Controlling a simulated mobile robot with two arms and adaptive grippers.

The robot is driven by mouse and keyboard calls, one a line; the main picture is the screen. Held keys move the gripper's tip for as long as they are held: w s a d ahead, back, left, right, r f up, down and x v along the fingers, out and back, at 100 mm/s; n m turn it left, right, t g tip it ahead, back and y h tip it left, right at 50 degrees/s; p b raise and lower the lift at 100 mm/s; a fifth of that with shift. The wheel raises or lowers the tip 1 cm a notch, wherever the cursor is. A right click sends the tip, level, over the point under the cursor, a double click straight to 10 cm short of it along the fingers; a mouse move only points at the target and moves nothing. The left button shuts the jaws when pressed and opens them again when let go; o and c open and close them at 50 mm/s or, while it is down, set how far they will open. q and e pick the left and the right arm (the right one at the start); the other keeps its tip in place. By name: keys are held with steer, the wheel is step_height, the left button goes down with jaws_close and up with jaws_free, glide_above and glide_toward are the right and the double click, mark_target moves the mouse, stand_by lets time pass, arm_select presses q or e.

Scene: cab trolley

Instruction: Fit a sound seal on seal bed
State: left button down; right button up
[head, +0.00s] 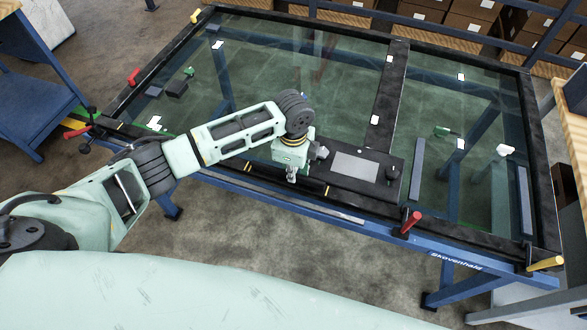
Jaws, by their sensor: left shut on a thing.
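My left gripper (291,176) points down at the near black rail (225,158) of the glazed frame, close to its middle. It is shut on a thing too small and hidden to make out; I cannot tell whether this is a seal. Yellow marks stand on the rail to either side, a left one (250,167) and a right one (327,191). I cannot clearly make out a seal bed; the gripper covers the rail between the marks. My right gripper is not in view.
The large glass pane (290,75) lies in a black frame on a blue trolley (390,232). A dark box with a grey plate (355,165) is just right of the gripper.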

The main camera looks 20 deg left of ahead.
arm_select(q)
steer(key=shift+f, duration=0.25)
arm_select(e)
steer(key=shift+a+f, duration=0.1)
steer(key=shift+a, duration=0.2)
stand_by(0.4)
arm_select(q)
steer(key=c, duration=1.6)
jaws_free()
steer(key=shift+c, duration=0.2)
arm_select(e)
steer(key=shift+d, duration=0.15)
